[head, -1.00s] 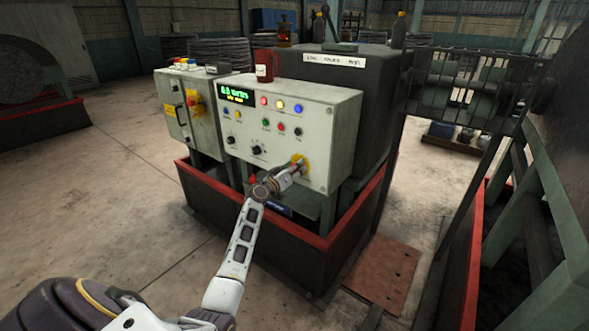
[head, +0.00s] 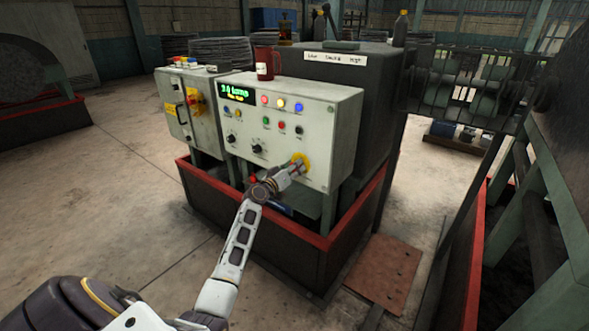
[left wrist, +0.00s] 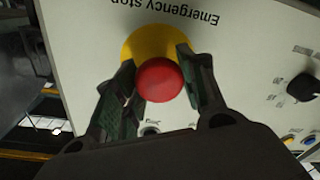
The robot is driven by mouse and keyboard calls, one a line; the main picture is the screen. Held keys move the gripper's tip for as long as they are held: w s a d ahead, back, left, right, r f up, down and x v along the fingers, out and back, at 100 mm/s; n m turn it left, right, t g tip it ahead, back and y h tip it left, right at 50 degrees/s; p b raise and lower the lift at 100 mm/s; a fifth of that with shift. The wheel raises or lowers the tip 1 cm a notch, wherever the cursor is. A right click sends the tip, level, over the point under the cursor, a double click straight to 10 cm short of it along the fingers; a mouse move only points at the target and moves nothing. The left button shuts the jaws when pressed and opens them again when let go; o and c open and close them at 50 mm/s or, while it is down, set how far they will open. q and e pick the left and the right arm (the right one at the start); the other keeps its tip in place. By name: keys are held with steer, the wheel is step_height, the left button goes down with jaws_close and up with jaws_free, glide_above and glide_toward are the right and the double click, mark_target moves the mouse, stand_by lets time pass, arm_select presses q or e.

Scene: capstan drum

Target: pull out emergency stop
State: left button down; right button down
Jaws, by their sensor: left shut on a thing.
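The emergency stop is a red mushroom button (left wrist: 160,80) on a yellow round plate (left wrist: 150,42), under the upside-down label "Emergency stop" in the left wrist view. In the head view its yellow plate (head: 305,161) sits at the lower right of the control panel's front (head: 315,115). My left gripper (left wrist: 158,88) has a finger on each side of the red button and is shut on it; in the head view the gripper (head: 299,167) reaches the panel and hides most of the button. My right gripper is not in view.
The panel carries a green display (head: 238,94), coloured lamps, buttons and black knobs (head: 258,149). A red mug (head: 266,63) stands on top. A second box (head: 188,105) with a switch is at left. A red-rimmed base (head: 290,234) surrounds the cabinet below.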

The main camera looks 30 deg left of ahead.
arm_select(q)
steer(key=c, duration=1.3)
jaws_free()
steer(key=shift+s+f, duration=0.1)
steer(key=shift+f, duration=0.05)
steer(key=o, duration=0.5)
steer(key=shift+s, duration=0.15)
steer(key=shift+s, duration=0.1)
steer(key=s, duration=1.1)
steer(key=shift+s+a, duration=0.2)
steer(key=shift+s, duration=0.15)
